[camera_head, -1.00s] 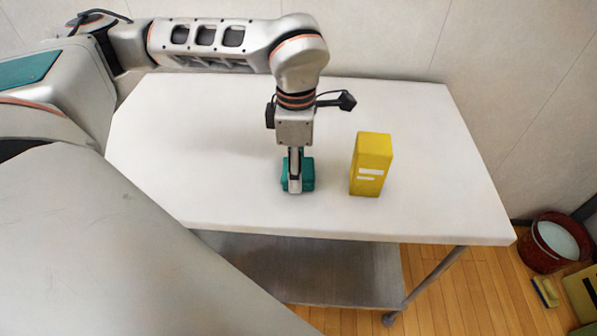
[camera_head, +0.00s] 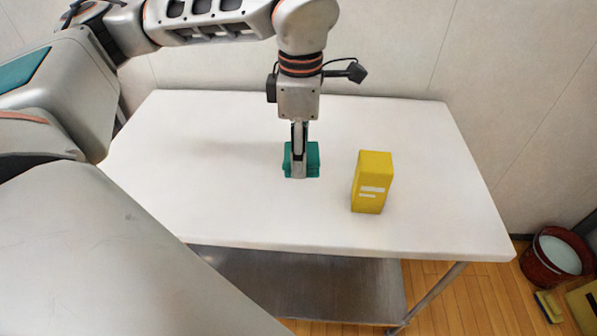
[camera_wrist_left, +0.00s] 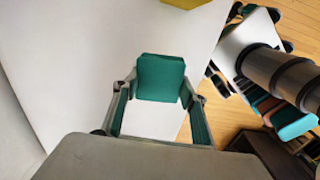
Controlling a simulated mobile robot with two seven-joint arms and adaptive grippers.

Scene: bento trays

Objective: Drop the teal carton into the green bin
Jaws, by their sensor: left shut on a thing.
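The teal carton (camera_head: 313,159) is in my left gripper (camera_head: 299,174), above the middle of the white table. In the left wrist view the carton (camera_wrist_left: 160,78) sits between the two fingers of the left gripper (camera_wrist_left: 159,92), which are shut on its sides. It looks clear of the table top; the exact height is hard to tell. The front finger covers part of the carton in the head view. I see no green bin in either view. My right gripper is not in view.
A yellow carton (camera_head: 371,183) stands upright on the white table (camera_head: 450,210), to the right of my left gripper. A red bucket (camera_head: 556,255) and a yellow-topped brush (camera_head: 548,306) are on the wooden floor at right. The table's left part is clear.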

